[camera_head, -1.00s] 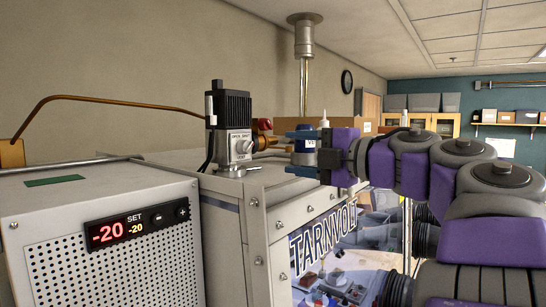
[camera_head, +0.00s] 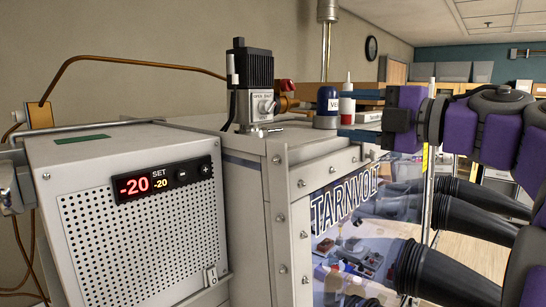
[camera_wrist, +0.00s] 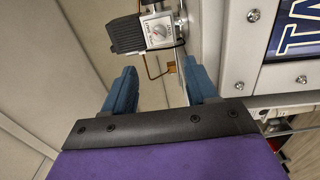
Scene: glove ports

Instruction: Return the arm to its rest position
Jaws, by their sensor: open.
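My arm reaches in from the right in the head view. My gripper (camera_head: 345,115) is open, its two blue fingers apart and pointing left, above the top edge of the grey cabinet (camera_head: 262,172). In the wrist view my gripper (camera_wrist: 160,80) shows nothing held between its fingers. A dark blue-topped bottle (camera_head: 327,107) and a red and white bottle (camera_head: 347,104) appear by the fingertips in the head view. The fingers partly cover this area, and I cannot tell how far apart they are in depth.
A valve with a black actuator (camera_head: 253,85) stands on the cabinet, left of my gripper, and also shows in the wrist view (camera_wrist: 152,28). A copper tube (camera_head: 140,64) runs left from it. A cooling unit (camera_head: 140,220) reading -20 is at left. Black gloves (camera_head: 440,270) stick out below my arm.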

